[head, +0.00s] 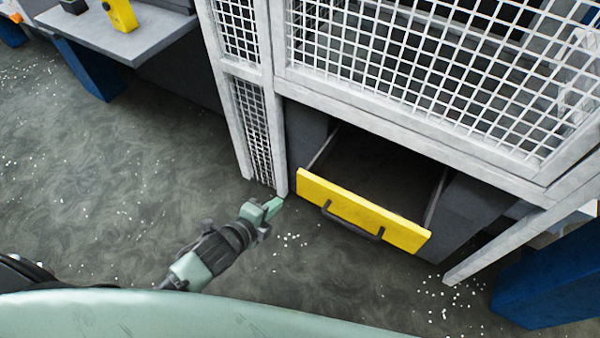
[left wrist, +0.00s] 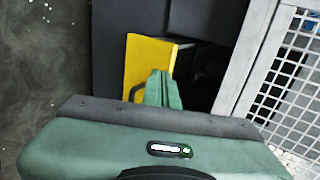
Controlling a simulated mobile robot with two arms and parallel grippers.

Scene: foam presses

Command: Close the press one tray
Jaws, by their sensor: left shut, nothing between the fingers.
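The press one tray (head: 362,212) has a yellow front with a dark bar handle (head: 352,222). It is pulled out from under the white mesh cage, and its dark inside shows behind the front. My left gripper (head: 275,204) is shut and empty, just left of the tray front's left end in the head view. In the left wrist view the shut fingers (left wrist: 163,88) overlap the yellow tray front (left wrist: 150,62); I cannot tell whether they touch it. Part of the handle is hidden in that view. My right gripper is in neither view.
The white mesh cage (head: 430,65) stands over the tray, with a frame post (head: 278,150) close to my left gripper. A grey shelf (head: 115,35) with a yellow block is at upper left. Blue legs stand at both sides. White foam beads lie on the floor.

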